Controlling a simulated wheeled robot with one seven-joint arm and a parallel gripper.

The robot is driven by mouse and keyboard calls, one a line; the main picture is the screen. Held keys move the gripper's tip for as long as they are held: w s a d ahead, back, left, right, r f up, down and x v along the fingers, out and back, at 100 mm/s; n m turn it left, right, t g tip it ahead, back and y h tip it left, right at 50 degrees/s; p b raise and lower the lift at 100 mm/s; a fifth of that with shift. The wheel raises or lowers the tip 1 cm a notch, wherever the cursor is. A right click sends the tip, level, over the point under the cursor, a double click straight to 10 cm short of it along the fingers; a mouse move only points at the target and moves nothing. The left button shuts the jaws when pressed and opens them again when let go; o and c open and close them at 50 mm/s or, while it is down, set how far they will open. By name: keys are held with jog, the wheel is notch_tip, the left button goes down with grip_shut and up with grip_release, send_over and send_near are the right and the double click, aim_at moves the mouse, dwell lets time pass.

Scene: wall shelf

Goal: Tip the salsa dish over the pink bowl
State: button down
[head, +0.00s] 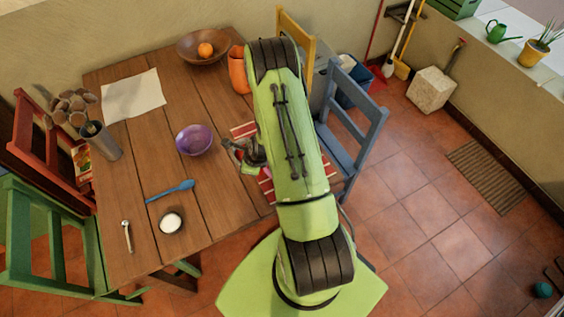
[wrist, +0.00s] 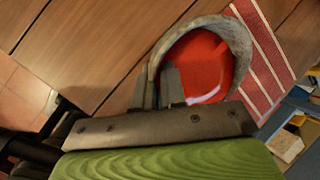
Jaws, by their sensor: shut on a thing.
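The salsa dish (wrist: 240,42) is a round grey dish with smooth red salsa (wrist: 200,62) inside. My gripper (wrist: 156,88) is shut on its near left rim, with one finger inside the wall and one outside. In the head view my gripper (head: 240,152) is beside my green arm, which hides most of the dish. I cannot tell how far the dish is above the table.
A red striped mat (wrist: 262,50) lies beside and below the dish. A blue spoon (head: 169,191), a small white bowl (head: 171,223) and a metal spoon (head: 127,236) lie nearer. An orange jug (head: 239,70) and a wooden bowl (head: 190,56) stand at the back. The table (head: 143,158) left of the purple bowl is clear.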

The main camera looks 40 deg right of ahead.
jog(key=shift+s+d+r+t+y, duration=0.15)
jog(key=shift+s+d+r, duration=0.05)
jog(key=shift+r, duration=0.15)
jog(key=shift+s+d+r+t+y, duration=0.15)
jog(key=shift+r, duration=0.2)
dwell(1.1)
jog(key=w+a+f+g+h, duration=0.2)
jog(key=w+f, duration=0.1)
jog(key=shift+a+f+n+g, duration=0.2)
jog(key=shift+a+n+g, duration=0.1)
jog(key=shift+g, duration=0.1)
jog(key=shift+w+a+f+g+h+b, duration=0.35)
jog(key=shift+w+a+g+h+b, duration=0.1)
jog(key=shift+g+h+b, duration=0.2)
jog(key=shift+s+d+r, duration=0.1)
jog(key=shift+s+d, duration=0.05)
